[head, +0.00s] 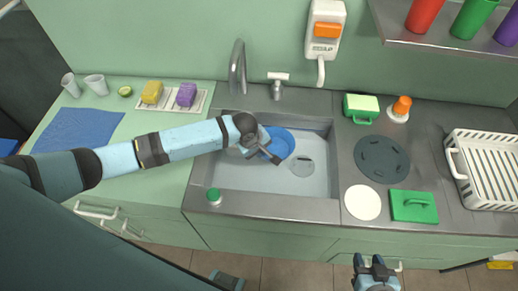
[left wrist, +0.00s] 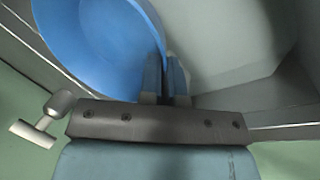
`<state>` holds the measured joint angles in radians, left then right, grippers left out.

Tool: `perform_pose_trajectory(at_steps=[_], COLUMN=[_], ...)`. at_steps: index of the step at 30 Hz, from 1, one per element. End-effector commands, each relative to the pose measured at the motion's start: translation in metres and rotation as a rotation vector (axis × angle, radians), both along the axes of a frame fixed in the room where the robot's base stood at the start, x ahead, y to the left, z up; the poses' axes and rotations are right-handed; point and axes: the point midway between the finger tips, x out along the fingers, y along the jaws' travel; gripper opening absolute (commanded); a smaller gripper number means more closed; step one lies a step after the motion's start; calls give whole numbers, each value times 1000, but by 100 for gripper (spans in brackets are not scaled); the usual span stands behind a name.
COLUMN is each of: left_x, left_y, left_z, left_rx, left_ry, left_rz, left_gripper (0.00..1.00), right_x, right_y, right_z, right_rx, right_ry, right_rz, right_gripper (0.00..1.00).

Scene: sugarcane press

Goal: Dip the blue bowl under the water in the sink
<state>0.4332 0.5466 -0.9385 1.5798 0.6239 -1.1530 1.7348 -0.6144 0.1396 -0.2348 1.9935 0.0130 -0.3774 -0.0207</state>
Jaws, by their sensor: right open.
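My left gripper (head: 272,156) reaches into the sink from the left. Its fingers (left wrist: 165,78) are close together on the bowl's rim. The pale water (head: 290,187) fills the sink floor area; I cannot tell its level against the bowl. My arm hides part of the bowl and sink. My right gripper (head: 376,264) is open and empty in front of the counter.
The faucet (head: 237,68) and a tap handle (head: 278,83) stand behind the sink. A green-topped knob (head: 214,195) is at the front left rim.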

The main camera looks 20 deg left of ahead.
Motion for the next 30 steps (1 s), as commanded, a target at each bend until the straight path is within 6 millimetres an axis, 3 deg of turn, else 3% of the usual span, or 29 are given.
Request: perform_pose_trajectory(at_steps=[18,30], left_x=[0,0], left_y=[-1,0], left_z=[51,57], left_rx=[-1,0], left_ry=[-1,-1], left_rz=[0,-1], left_gripper=[0,0], right_x=[-1,-2], right_y=[-5,-7], right_z=[54,61], right_rx=[-6,-9], right_ry=[-2,-3], right_rz=[-11,-16], right_gripper=[43,43])
